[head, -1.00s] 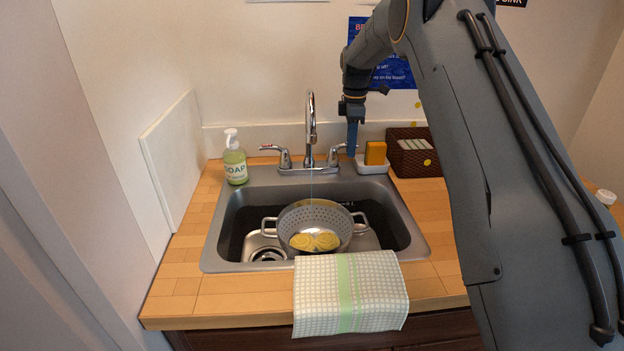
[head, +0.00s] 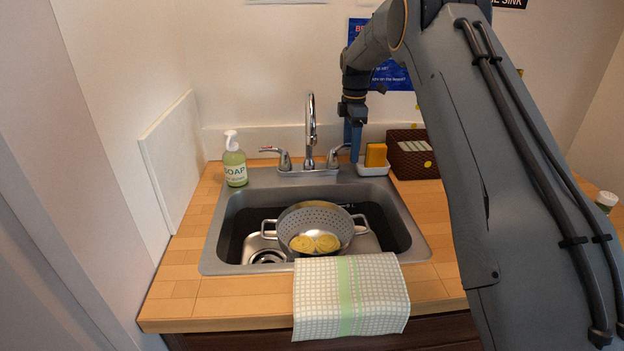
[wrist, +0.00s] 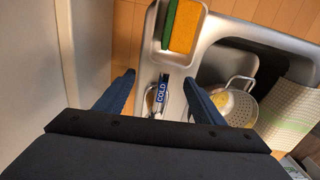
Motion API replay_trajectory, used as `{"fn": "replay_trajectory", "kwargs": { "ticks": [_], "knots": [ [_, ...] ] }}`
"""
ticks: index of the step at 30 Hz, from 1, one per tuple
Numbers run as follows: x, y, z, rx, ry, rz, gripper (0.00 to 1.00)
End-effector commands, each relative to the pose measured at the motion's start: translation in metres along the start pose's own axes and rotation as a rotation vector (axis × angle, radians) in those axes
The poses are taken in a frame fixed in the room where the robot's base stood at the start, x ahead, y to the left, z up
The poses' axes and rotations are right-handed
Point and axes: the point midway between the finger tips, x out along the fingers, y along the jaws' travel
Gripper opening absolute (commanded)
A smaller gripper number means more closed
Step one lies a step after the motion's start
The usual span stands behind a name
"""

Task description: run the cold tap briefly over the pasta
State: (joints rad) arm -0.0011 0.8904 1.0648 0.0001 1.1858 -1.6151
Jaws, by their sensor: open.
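The cold tap handle (head: 339,153), labelled COLD (wrist: 161,95) in the wrist view, is on the right of the chrome faucet (head: 311,130). My gripper (head: 351,140) is open above it; in the wrist view its blue fingers (wrist: 157,90) stand apart on either side of the handle. No water stream is visible below the spout. The yellow pasta (head: 314,244) lies in nests in a grey colander (head: 316,219) inside the sink (head: 228,228). The colander also shows in the wrist view (wrist: 240,108), at the right.
An orange sponge (head: 375,155) sits in a white dish right of the tap, beside a dark wicker basket (head: 408,160). A soap bottle (head: 235,165) stands left of the sink. A checked towel (head: 350,295) hangs over the front edge.

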Motion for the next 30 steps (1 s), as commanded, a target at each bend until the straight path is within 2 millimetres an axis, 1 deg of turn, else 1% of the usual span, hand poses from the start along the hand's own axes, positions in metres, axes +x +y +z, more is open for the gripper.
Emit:
{"fn": "replay_trajectory", "kwargs": {
  "ticks": [18, 22, 30],
  "knots": [
    [-0.062, 0.000, 0.000, 0.000, 0.000, 0.000, 0.62],
    [-0.069, 0.000, 0.000, 0.000, 0.000, 0.000, 0.62],
    [-0.070, 0.000, 0.000, 0.000, 0.000, 0.000, 0.62]
  ]
}}
